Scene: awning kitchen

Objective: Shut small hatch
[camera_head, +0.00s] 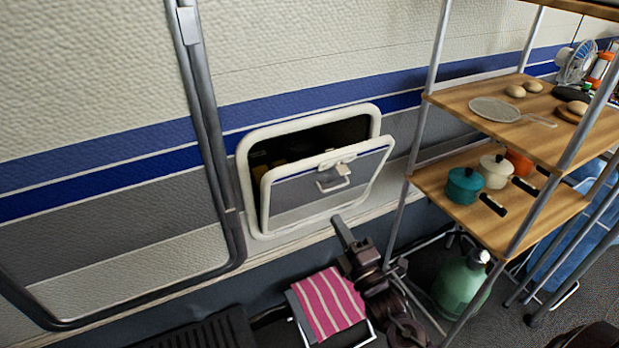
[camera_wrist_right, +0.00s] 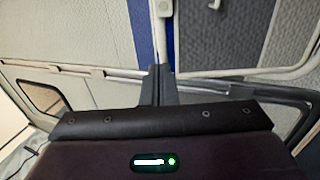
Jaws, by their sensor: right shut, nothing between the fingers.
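The small hatch door (camera_head: 325,187) is a grey panel with a white frame, set in the camper's side wall in the head view. It is hinged low and stands tilted outward, part open, with a dark gap above it. A white handle (camera_head: 334,178) is near its top edge. The white hatch frame (camera_head: 246,165) surrounds the opening. My right gripper (camera_head: 343,222) is below the hatch door's lower right corner and looks apart from it. Its fingers are shut and empty; they also show in the right wrist view (camera_wrist_right: 158,74). My left gripper is not in view.
A pink striped cloth (camera_head: 328,303) lies below the hatch. A grey pole (camera_head: 205,120) runs along the wall to the left.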

